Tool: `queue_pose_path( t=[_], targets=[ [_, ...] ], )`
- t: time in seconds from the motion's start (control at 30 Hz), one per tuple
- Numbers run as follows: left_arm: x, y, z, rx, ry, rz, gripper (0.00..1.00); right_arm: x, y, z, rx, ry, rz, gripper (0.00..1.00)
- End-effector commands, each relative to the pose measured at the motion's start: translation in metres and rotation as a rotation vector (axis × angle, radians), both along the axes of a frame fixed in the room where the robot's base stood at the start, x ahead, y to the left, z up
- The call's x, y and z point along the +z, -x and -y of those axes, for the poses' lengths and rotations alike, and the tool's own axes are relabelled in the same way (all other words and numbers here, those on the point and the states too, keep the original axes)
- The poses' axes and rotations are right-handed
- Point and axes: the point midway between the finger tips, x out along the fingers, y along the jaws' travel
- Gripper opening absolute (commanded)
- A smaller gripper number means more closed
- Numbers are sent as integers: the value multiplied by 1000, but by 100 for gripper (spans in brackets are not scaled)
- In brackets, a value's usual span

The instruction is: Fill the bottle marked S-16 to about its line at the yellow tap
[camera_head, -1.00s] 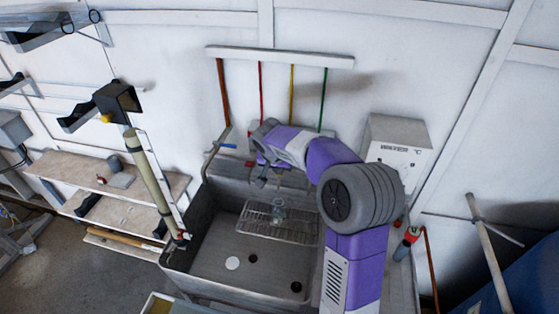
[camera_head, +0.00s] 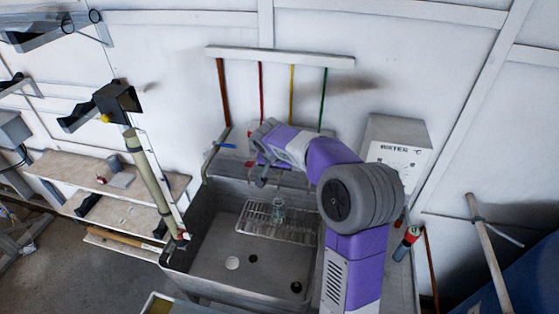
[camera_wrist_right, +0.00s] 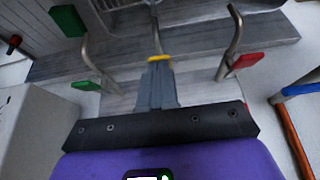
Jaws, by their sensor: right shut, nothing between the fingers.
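A clear bottle (camera_head: 278,207) stands on the wire rack (camera_head: 252,222) in the grey sink; its marking and line are too small to read. My right gripper (camera_head: 262,181) is above the back of the sink, left of the bottle and apart from it. In the right wrist view its fingers (camera_wrist_right: 160,72) are together and empty. The yellow tap handle (camera_wrist_right: 159,58) shows right at their tips; I cannot tell whether they touch. The tap's spout (camera_wrist_right: 155,30) runs out beyond it over the sink. No water stream is visible. My left gripper is not in view.
Red (camera_wrist_right: 248,60) and green (camera_wrist_right: 85,85) tap handles flank the yellow one, with a blue handle (camera_wrist_right: 300,90) farther right. A white box marked water (camera_head: 397,150) is on the wall. Wooden shelves (camera_head: 110,185) stand left of the sink (camera_head: 215,270).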

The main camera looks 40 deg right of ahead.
Motion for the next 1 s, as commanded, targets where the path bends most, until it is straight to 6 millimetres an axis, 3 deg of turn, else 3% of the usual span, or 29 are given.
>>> queue_pose_path(
  t=[0.43, 1.0],
  targets=[
    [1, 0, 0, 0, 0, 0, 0, 1, 0, 0, 0, 1, -1, 0],
    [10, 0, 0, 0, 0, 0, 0, 16, 0, 0, 0, 1, -1, 0]
  ],
)
